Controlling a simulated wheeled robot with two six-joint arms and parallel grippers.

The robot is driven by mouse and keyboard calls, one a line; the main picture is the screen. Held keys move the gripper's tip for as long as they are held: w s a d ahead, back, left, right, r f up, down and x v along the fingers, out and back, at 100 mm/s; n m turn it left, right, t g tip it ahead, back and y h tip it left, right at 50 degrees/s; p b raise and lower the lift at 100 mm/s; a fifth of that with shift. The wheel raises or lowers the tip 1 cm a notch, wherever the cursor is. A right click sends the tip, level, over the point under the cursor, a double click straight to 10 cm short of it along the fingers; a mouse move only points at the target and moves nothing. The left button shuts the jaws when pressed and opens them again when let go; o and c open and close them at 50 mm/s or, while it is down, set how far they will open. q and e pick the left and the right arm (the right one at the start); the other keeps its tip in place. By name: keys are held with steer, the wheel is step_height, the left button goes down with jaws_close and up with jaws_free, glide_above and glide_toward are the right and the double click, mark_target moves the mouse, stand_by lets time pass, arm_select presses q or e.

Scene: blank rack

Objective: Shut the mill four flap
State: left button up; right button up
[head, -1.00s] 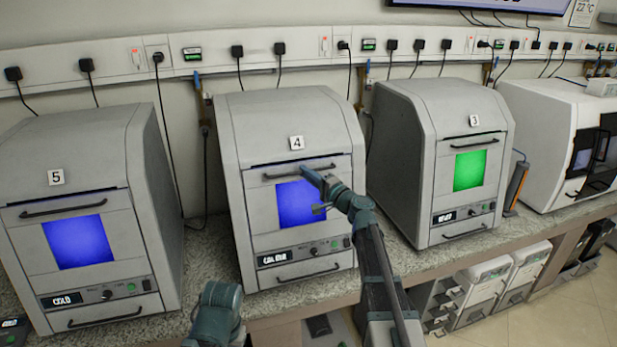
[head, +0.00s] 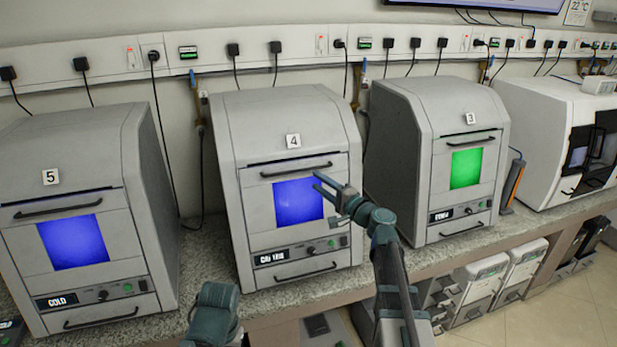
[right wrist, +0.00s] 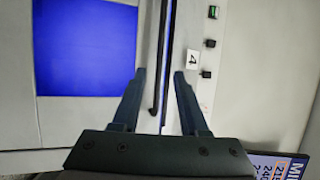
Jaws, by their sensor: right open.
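Mill four (head: 292,110) is the middle grey cabinet with a "4" label. Its flap (head: 256,203) has a blue window (head: 296,202) and a dark bar handle (head: 296,170). A thin dark gap runs along the flap's upper edge, and it shows blue in the right wrist view (right wrist: 171,50). My right gripper (head: 322,182) is open and empty in front of the flap, just below the handle in the head view. In the right wrist view the handle (right wrist: 160,60) appears between the open fingers (right wrist: 160,76); contact cannot be told.
Mill five (head: 75,150) with a blue window stands at left, mill three (head: 440,110) with a green window at right. A white machine (head: 550,130) stands further right. The stone-patterned counter (head: 200,250) has narrow gaps between cabinets. Several boxes (head: 480,280) are below it.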

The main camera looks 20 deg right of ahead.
steer(key=v, duration=0.6)
stand_by(0.3)
steer(key=s+a+f+n+g, duration=0.4)
steer(key=a+f, duration=0.1)
steer(key=a, duration=0.3)
steer(key=s+a+f+n+g+y, duration=0.1)
steer(key=s+a+f+n+g, duration=0.3)
steer(key=a, duration=0.4)
steer(key=s+a+f+n+g, duration=0.35)
steer(key=a+f, duration=0.25)
steer(key=a, duration=0.2)
steer(key=s+f+n+g+h, duration=0.2)
steer(key=s+f+g+h, duration=0.1)
steer(key=s, duration=0.4)
steer(key=s+f+n+g+h, duration=0.3)
steer(key=s+f+h, duration=0.2)
steer(key=s+h, duration=0.2)
steer(key=shift+s+d+f, duration=0.25)
steer(key=shift+s+d, duration=0.05)
steer(key=shift+d, duration=0.2)
